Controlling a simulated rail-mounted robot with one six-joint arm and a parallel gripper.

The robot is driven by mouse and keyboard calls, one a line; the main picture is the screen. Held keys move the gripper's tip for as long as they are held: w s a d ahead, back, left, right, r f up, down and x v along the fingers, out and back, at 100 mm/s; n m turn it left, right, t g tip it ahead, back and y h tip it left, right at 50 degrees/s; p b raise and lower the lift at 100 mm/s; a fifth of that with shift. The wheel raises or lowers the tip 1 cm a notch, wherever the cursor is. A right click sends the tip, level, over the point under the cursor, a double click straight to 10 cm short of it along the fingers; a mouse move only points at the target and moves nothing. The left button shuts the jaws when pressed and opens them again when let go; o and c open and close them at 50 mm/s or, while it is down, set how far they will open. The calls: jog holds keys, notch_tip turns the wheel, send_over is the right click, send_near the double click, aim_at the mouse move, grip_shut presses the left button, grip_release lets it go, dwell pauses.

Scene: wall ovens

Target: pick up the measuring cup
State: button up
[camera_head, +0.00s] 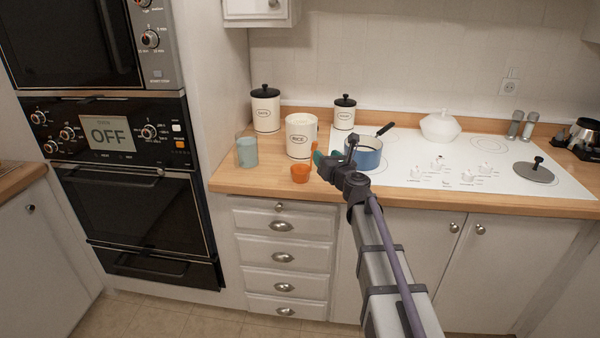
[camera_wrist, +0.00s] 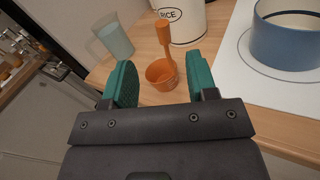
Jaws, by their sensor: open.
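The measuring cup (camera_wrist: 163,76) is a small orange cup with an orange handle standing up behind it. It sits on the wooden counter near the front edge, in front of the white RICE canister, and it also shows in the head view (camera_head: 300,174). My gripper (camera_wrist: 160,84) has green fingers spread apart, with the cup seen between and just beyond their tips. The gripper is empty. In the head view my gripper (camera_head: 322,157) is right of the cup, partly hidden behind my wrist.
A RICE canister (camera_head: 300,136) stands behind the cup. A blue pot (camera_head: 368,158) stands on the white cooktop (camera_head: 430,180) to the right. Two lidded canisters stand at the back. Bare counter (camera_head: 240,180) lies at the front left.

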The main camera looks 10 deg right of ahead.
aim_at(316, 147)
jog(key=x, duration=1.1)
jog(key=shift+w+f, duration=0.2)
jog(key=shift+f, duration=0.05)
jog(key=shift+c, duration=0.3)
grip_shut()
